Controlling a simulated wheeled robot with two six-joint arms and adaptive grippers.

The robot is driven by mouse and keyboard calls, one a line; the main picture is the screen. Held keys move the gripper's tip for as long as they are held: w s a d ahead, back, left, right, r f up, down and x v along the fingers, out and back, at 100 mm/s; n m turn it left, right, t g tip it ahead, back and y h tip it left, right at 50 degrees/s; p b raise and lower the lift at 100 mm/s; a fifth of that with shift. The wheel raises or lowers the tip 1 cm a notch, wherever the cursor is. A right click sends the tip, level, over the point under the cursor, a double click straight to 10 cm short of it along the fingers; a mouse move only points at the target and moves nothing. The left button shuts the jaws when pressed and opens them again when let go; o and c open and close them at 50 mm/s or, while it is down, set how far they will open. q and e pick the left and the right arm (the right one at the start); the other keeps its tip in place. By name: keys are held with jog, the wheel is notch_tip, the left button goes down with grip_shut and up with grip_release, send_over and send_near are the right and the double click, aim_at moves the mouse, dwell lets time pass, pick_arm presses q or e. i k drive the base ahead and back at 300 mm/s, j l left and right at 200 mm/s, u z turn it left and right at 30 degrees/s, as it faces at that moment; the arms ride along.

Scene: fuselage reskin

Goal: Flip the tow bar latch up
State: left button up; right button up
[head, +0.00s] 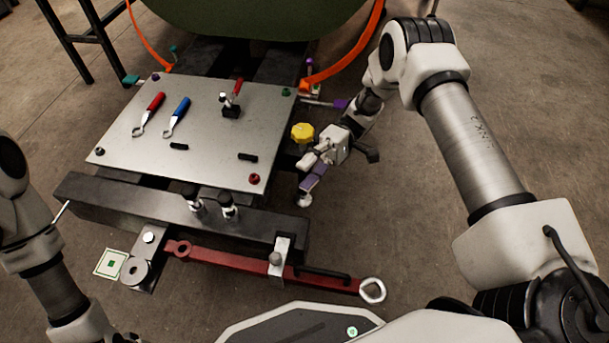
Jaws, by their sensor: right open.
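The red tow bar (220,258) lies across the front of the cart, with a metal ring (373,290) at its right end and a pivot plate at its left. A silver bracket (283,250) with a round knob straddles the bar. A thin black handle (322,272) lies low along the bar right of the bracket; it looks like the latch, though I cannot be sure. My right gripper (311,157) is open beside the cart's right side, near a yellow knob, well behind and apart from the tow bar. My left arm comes in at the left edge; its gripper is out of frame.
A grey plate (205,155) on the cart carries red and blue wrenches and small fittings. A dark beam (130,205) with two upright pins runs behind the tow bar. A yellow knob (302,132) and purple lever (313,178) stand at the right. Floor right of the ring is clear.

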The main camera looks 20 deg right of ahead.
aim_at(277, 259)
jog(key=k, duration=1)
